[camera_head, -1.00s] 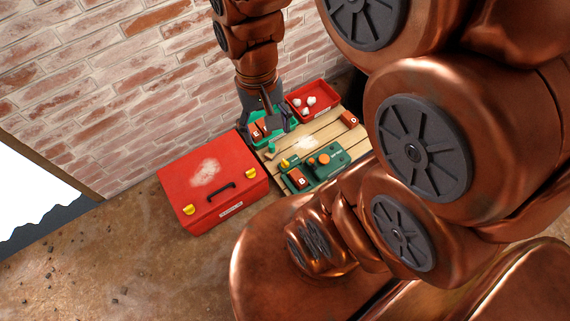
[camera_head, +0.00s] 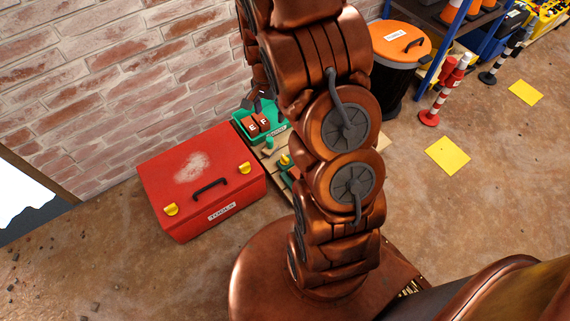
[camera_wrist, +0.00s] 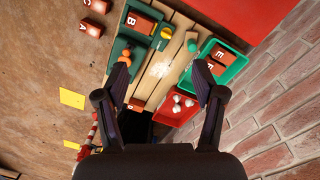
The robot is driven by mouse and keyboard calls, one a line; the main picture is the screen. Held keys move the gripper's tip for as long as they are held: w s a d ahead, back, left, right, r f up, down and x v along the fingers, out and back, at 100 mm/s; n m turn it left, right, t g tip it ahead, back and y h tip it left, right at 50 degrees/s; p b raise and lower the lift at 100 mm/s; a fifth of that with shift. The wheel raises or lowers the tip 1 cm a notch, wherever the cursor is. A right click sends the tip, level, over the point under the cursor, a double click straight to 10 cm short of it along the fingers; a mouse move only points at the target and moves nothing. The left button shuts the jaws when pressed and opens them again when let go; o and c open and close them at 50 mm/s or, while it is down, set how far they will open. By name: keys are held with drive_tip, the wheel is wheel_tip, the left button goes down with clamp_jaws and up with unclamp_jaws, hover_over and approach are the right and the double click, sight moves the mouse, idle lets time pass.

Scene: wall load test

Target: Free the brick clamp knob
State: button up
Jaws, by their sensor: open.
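The green clamp fixture (camera_wrist: 117,48) lies on the plank board at upper left of the wrist view. It holds a red brick B (camera_wrist: 138,22). An orange round knob (camera_wrist: 125,56) sits on it, partly behind my finger, and a yellow knob (camera_wrist: 166,32) is at its edge near brick B. In the head view my arm hides most of the fixture; the yellow knob (camera_head: 285,160) shows there. My gripper (camera_wrist: 160,72) is open and empty, its fingers spread above the board. Bricks E and F lie in a green tray (camera_wrist: 238,67).
A red tray (camera_wrist: 178,112) with white lumps is beside the green tray, near the brick wall. A red toolbox (camera_head: 200,180) stands left of the board. Loose bricks A (camera_wrist: 91,28) and C (camera_wrist: 97,6) also show. An orange-lidded bin (camera_head: 400,42) stands at the back.

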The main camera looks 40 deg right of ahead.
sight(285, 157)
drive_tip(key=w+d+f+m+b, duration=0.1)
drive_tip(key=d+f+m+b, duration=0.1)
drive_tip(key=f, duration=0.8)
drive_tip(key=w+d+f+m+b, duration=0.1)
drive_tip(key=d+f+b, duration=0.2)
drive_tip(key=f, duration=0.7)
drive_tip(key=w+d+f+m+b, duration=0.2)
drive_tip(key=f+b, duration=0.4)
drive_tip(key=f, duration=0.5)
drive_tip(key=shift+d+m+t, duration=0.3)
drive_tip(key=shift+d, duration=0.55)
drive_tip(key=shift+f+b, duration=1.65)
drive_tip(key=shift+f, duration=2.2)
drive_tip(key=c, duration=1.1)
